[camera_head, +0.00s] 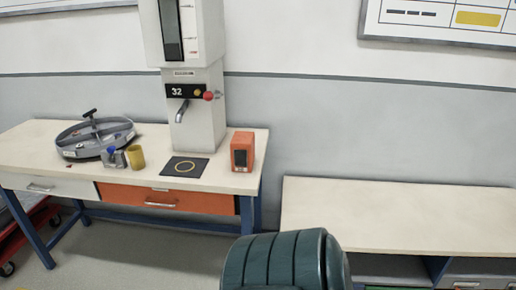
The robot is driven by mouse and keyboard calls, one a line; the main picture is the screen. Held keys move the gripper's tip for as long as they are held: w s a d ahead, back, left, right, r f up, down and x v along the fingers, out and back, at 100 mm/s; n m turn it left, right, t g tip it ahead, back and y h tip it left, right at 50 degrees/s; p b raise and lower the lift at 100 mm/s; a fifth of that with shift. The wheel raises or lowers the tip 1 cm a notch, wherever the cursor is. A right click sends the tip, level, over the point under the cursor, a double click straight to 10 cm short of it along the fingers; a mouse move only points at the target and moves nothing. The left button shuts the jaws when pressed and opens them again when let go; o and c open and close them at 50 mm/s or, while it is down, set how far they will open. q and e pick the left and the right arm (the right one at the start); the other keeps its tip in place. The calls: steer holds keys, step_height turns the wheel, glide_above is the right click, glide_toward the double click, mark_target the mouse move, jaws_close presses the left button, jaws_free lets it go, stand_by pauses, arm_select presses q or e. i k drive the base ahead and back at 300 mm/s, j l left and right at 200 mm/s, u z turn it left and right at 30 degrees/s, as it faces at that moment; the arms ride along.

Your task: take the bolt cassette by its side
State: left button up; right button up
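An orange box with a dark front panel (242,151) stands upright near the right end of the left workbench (222,178). It looks like the bolt cassette, though no label on it is readable. Its front and left side face are visible, and nothing touches it. Neither of my grippers is in view.
A lower bench (400,215) with a bare top stands right. A gap separates the benches.

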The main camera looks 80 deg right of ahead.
mark_target(243, 143)
steer(key=k+l+z, duration=0.1)
steer(key=z, duration=2.25)
steer(key=i, duration=0.05)
